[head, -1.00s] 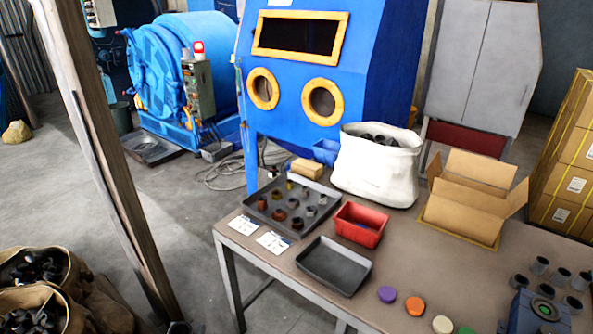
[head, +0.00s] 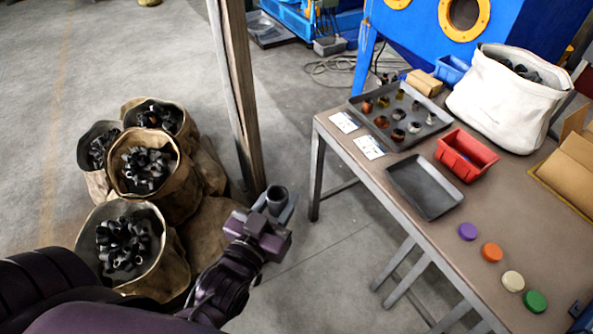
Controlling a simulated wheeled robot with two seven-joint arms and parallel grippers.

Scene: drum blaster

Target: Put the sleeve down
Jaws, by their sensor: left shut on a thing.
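A dark grey sleeve (head: 277,196) is held upright in my left gripper (head: 275,208), which is shut on it. The gripper is over the floor, between the sacks on the left and the table's left edge. On the table (head: 405,165), a dark tray (head: 358,101) holds several brown, grey and dark sleeves. An empty dark tray (head: 425,186) lies nearer the front edge.
Several brown sacks (head: 180,255) of dark parts stand at left by a post (head: 236,100). The table also bears a red bin (head: 466,155), a white sack (head: 500,112), a cardboard box (head: 572,165) and coloured discs such as a purple one (head: 467,231).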

